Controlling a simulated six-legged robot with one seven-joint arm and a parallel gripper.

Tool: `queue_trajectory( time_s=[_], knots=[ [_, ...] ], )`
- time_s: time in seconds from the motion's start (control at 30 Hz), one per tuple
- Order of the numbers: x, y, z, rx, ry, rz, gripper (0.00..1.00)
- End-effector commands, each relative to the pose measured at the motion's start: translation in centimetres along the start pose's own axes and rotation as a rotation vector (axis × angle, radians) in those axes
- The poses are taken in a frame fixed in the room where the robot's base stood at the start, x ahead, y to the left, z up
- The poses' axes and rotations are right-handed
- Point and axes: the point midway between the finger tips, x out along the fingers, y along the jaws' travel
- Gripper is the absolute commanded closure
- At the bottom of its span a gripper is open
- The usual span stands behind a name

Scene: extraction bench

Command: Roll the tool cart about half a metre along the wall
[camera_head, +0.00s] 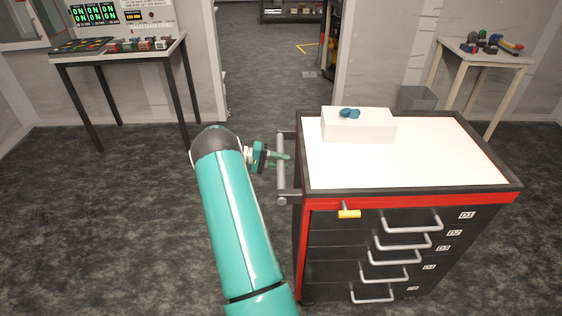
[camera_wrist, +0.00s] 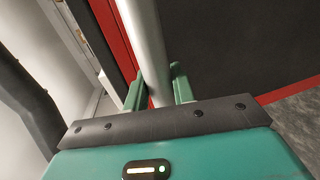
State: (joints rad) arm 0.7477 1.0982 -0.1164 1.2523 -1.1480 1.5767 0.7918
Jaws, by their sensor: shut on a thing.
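The tool cart (camera_head: 400,222) stands at the right of the head view, black with red trim and a white top. Its drawers are shut and labelled, with grey handles. A grey push bar (camera_head: 282,170) is fixed to its left side. My gripper (camera_head: 281,156) is at this bar from the left, shut on it. In the wrist view the bar (camera_wrist: 147,45) runs between the two green fingers of my gripper (camera_wrist: 158,88). The red and dark side of the cart (camera_wrist: 225,50) is behind.
A white box (camera_head: 358,126) with a small blue thing on it sits on the cart top. A table (camera_head: 122,52) with a control panel stands at the back left, another table (camera_head: 485,50) at the back right. A doorway lies between them. The floor (camera_head: 100,220) at left is clear.

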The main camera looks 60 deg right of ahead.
Motion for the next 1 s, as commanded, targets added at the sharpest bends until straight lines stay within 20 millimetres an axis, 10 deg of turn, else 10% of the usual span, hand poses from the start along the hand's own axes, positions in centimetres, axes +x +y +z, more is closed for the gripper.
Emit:
queue_trajectory(
  time_s=[0.3,0.63,0.67,0.73,1.0],
  knots=[
    [-3.8,-0.7,0.0,0.000,0.012,-0.008,1.00],
    [-3.0,-0.5,0.0,0.001,-0.002,0.001,1.00],
    [-2.9,-0.5,0.0,0.001,-0.003,0.002,0.69],
    [-3.0,-0.5,0.0,0.002,-0.003,0.002,0.55],
    [-3.3,-0.6,0.0,0.001,0.001,-0.001,0.55]
  ],
)
